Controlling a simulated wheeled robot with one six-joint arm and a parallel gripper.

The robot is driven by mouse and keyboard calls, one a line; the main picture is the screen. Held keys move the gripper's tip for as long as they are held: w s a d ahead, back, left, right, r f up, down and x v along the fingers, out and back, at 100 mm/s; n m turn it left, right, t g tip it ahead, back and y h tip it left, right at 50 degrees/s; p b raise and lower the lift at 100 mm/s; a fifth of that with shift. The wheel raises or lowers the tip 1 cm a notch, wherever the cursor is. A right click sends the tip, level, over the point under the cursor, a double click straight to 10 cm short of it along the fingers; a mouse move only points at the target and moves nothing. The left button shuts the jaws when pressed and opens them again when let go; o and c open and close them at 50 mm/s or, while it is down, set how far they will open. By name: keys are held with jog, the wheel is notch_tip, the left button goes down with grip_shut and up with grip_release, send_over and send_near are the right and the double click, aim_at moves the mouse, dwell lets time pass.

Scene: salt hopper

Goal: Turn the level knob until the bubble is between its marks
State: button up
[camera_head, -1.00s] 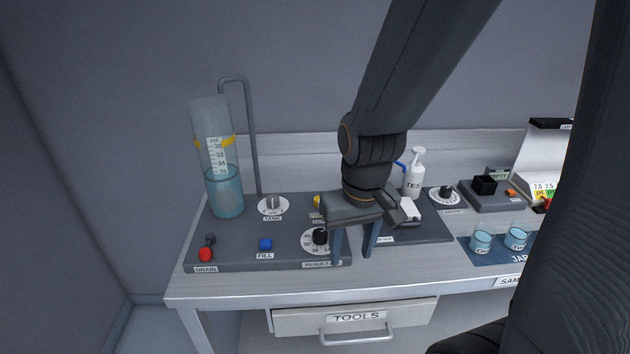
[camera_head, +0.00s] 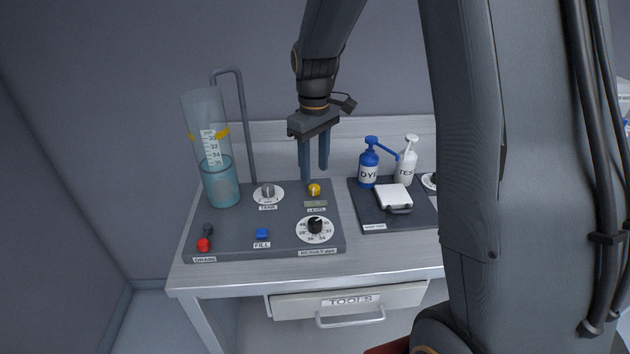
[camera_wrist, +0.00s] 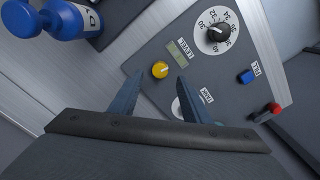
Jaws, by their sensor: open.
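The level knob (camera_head: 314,189) is a small yellow knob at the back of the dark panel; it also shows in the wrist view (camera_wrist: 160,69), ahead of and between my fingers. The level vial (camera_head: 316,204) is a small greenish window just in front of the knob, also in the wrist view (camera_wrist: 177,52). Its bubble and marks are too small to tell. My gripper (camera_head: 314,176) points down with its two blue fingers apart, above and close to the knob. In the wrist view my gripper (camera_wrist: 155,90) is open and empty. I cannot tell that it touches the knob.
The panel (camera_head: 215,243) also carries a tank dial (camera_head: 268,192), a result dial (camera_head: 315,228), a blue fill button (camera_head: 262,234) and a red drain handle (camera_head: 204,244). A clear cylinder (camera_head: 220,180) stands left. A blue dye bottle (camera_head: 369,166) stands right of my gripper.

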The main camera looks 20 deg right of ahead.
aim_at(314, 187)
jog(key=shift+f+p, duration=0.65)
jog(key=shift+f, duration=2.1)
